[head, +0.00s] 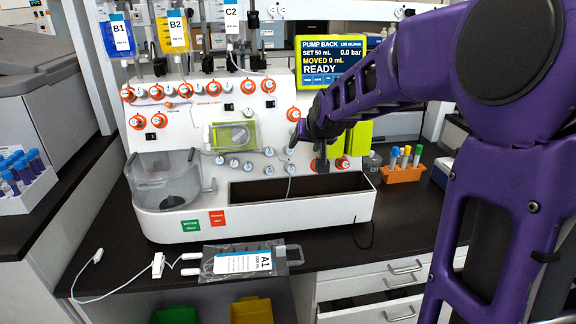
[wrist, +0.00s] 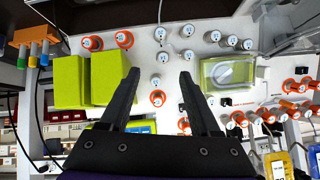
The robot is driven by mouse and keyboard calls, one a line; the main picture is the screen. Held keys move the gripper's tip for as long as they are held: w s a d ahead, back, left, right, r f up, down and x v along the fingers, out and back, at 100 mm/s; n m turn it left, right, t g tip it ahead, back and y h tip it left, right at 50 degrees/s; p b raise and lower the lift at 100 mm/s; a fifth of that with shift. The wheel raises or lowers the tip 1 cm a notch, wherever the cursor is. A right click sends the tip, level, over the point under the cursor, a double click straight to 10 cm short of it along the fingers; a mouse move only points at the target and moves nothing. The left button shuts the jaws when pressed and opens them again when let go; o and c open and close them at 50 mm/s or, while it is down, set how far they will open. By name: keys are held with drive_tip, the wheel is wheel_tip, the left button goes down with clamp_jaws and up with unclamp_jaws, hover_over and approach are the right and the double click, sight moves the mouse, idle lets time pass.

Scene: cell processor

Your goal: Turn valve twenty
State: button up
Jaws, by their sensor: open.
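The white cell processor panel (head: 205,135) carries several small grey-white valve knobs, such as one at lower centre (head: 268,170), and several orange-ringed valves (head: 294,114). The valve numbers are too small to read, so I cannot tell which is valve twenty. My gripper (head: 300,136) is in front of the panel's right part and hides some of it. In the wrist view my gripper (wrist: 160,75) is open and empty. One small knob (wrist: 155,80) shows between its fingertips, with another knob (wrist: 162,57) just above. I cannot tell whether the fingers touch the panel.
Yellow-green blocks (wrist: 100,80) stand beside the fingers. A framed round window (head: 234,136), a clear tub (head: 165,180) and a screen reading READY (head: 330,60) are on the machine. Bag A1 (head: 240,262) lies on the counter. An orange tube rack (head: 402,174) stands at right.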

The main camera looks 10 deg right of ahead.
drive_tip(key=s+f, duration=0.1)
drive_tip(key=f, duration=0.1)
drive_tip(key=b, duration=0.4)
approach(291, 169)
drive_tip(key=x, duration=0.9)
drive_tip(key=shift+d, duration=0.1)
clamp_jaws()
